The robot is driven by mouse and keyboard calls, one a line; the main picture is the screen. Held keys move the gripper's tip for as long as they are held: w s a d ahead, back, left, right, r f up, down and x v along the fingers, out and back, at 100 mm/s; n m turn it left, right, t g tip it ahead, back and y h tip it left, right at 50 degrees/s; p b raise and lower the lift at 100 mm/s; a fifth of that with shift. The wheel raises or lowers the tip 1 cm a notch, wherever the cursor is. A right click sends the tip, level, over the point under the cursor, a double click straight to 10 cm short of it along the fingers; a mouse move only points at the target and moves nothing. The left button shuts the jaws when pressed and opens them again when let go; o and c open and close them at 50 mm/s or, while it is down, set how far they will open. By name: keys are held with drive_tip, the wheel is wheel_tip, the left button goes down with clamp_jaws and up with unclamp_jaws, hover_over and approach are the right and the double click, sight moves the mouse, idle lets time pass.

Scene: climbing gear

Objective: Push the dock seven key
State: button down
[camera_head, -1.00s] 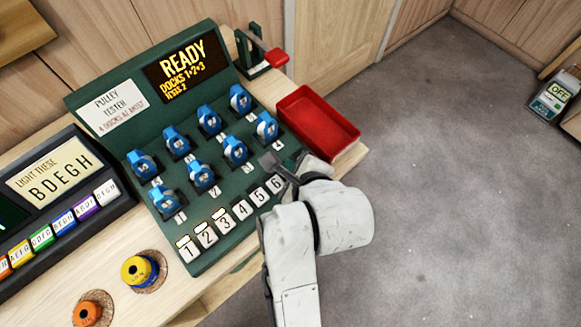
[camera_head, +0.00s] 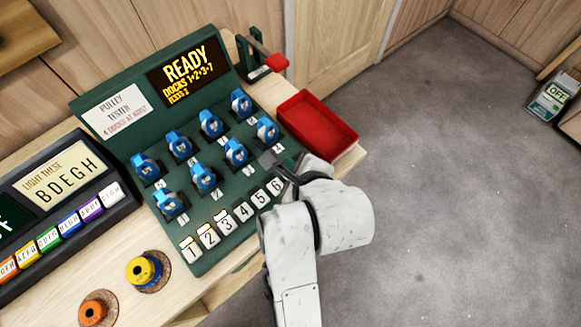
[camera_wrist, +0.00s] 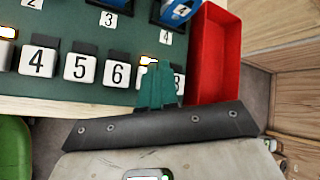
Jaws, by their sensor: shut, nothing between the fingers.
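The green pulley tester (camera_head: 150,190) has a row of white numbered keys along its front edge. Its display (camera_head: 188,70) reads READY, DOCKS 1+2+3+7. My gripper (camera_head: 270,160) is shut and empty, at the right end of the key row. In the wrist view, my gripper's fingers (camera_wrist: 157,85) cover the dock seven key, between key 6 (camera_wrist: 117,74) and key 8 (camera_wrist: 179,82). A lit lamp (camera_wrist: 149,61) shows just above the fingers. I cannot tell whether they touch the key. Keys 1 (camera_head: 190,250), 2 (camera_head: 208,236) and 3 (camera_head: 225,224) have lit lamps.
Several blue pulleys (camera_head: 238,152) stand in docks behind the keys. A red tray (camera_head: 318,125) is to the right. A light-these box (camera_head: 60,190) stands left; yellow (camera_head: 142,269) and orange (camera_head: 93,312) pieces lie in front. Open floor is at right.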

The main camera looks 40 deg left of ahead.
drive_tip(key=shift+r+p, duration=2.8)
drive_tip(key=shift+r, duration=0.2)
